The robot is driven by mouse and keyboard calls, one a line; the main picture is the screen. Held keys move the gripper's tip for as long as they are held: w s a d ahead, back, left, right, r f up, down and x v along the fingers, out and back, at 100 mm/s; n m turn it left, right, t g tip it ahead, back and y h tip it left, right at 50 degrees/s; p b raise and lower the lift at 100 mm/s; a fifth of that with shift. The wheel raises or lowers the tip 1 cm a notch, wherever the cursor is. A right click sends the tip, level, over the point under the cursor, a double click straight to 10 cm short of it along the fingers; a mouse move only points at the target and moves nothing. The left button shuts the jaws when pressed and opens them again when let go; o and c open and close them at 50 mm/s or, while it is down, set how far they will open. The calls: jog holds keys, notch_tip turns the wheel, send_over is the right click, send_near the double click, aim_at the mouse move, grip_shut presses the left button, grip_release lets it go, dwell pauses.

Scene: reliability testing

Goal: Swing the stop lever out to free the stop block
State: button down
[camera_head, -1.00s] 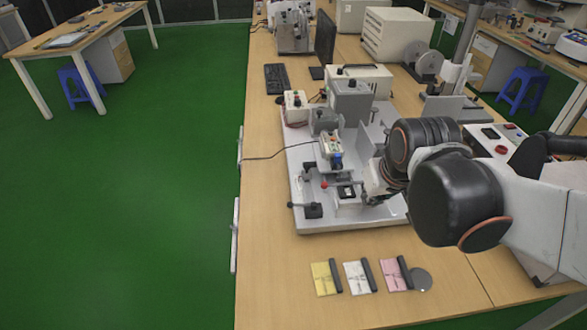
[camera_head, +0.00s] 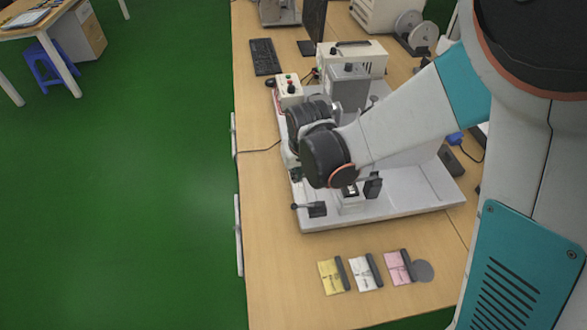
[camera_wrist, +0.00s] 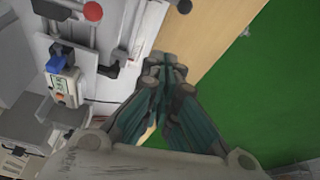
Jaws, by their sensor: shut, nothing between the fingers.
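My gripper (camera_wrist: 166,72) is shut and empty in the wrist view; its fingertips hang beside the fixture's edge, apart from the levers. In the head view my wrist hides the fingertips. The fixture's pale base plate (camera_head: 410,205) lies on the bench. At its front left a lever with a black knob (camera_head: 294,206) joins a dark block (camera_head: 317,209). In the wrist view a black knob (camera_wrist: 183,6) is at the top, right of a red ball knob (camera_wrist: 93,11). I cannot tell for certain which is the stop lever. The stop block is not clearly identifiable.
A small gauge (camera_wrist: 66,86) with a blue part (camera_wrist: 57,65) sits on the fixture. Yellow (camera_head: 331,276), white (camera_head: 363,273) and pink (camera_head: 397,267) cards lie in front. A control box (camera_head: 289,90) and keyboard (camera_head: 264,57) stand behind. The bench front is mostly clear.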

aim_at(306, 206)
jog(key=shift+s+a+f, duration=0.1)
jog(key=shift+a+f, duration=0.05)
jog(key=shift+a, duration=0.3)
jog(key=shift+s+a+f, duration=0.1)
jog(key=shift+a+f, duration=0.05)
jog(key=shift+a, duration=0.3)
jog(key=b+x, duration=0.3)
jog(key=x, duration=0.7)
jog(key=s, duration=0.1)
jog(key=s+d, duration=0.1)
jog(key=s+r, duration=0.1)
jog(key=shift+s+d+b, duration=0.2)
jog(key=shift+s+b, duration=0.05)
jog(key=shift+b, duration=0.1)
